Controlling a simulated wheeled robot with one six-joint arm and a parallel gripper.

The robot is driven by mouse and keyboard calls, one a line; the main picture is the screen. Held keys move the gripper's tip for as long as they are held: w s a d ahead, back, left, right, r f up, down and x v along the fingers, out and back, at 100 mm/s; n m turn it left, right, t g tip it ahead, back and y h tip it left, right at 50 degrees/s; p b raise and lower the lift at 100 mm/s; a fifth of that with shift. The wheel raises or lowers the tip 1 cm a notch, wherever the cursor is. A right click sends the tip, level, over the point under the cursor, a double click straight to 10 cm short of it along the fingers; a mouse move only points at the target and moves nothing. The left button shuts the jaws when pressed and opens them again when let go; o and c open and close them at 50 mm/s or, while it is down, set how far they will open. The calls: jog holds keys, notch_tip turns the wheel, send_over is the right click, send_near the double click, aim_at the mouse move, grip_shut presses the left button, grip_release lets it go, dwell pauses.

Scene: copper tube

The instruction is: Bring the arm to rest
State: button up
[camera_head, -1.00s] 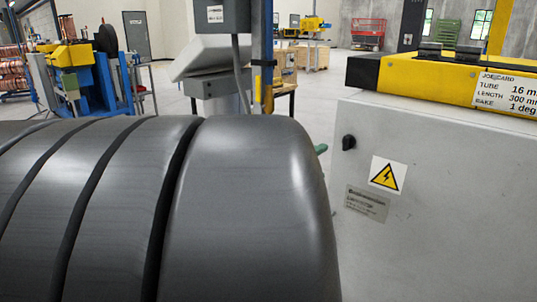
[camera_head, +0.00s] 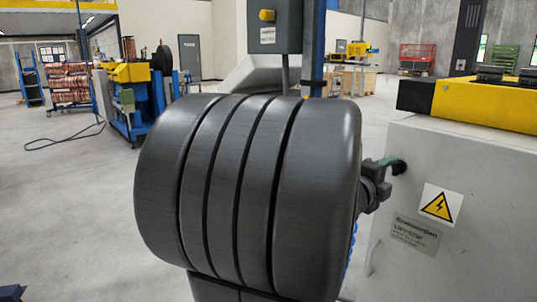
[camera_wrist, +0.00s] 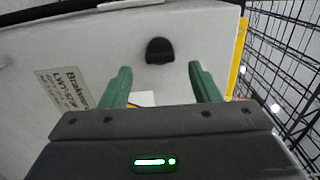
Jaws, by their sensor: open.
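My gripper (camera_wrist: 160,68) is open in the wrist view, its two green fingers apart with nothing held between them. In the head view my gripper (camera_head: 388,163) shows only in part, beyond the right end of my large dark grey arm link. A green finger there overlaps the pale grey cabinet (camera_head: 400,260) near its black knob. The cabinet also fills much of the wrist view (camera_wrist: 100,45), with the black knob (camera_wrist: 160,50) just beyond the fingertips. I cannot tell whether a finger touches the cabinet. My arm link hides much of the middle of the head view.
A yellow and black machine top (camera_head: 480,105) sits on the cabinet. A grey control box (camera_head: 274,27) stands behind my arm. A blue and yellow machine (camera_head: 135,95) and copper coils (camera_head: 68,85) are at the left. Black wire mesh (camera_wrist: 285,60) shows at right in the wrist view. Left floor is open.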

aim_at(395, 170)
jog(key=x, duration=0.4)
jog(key=shift+w+d, duration=0.15)
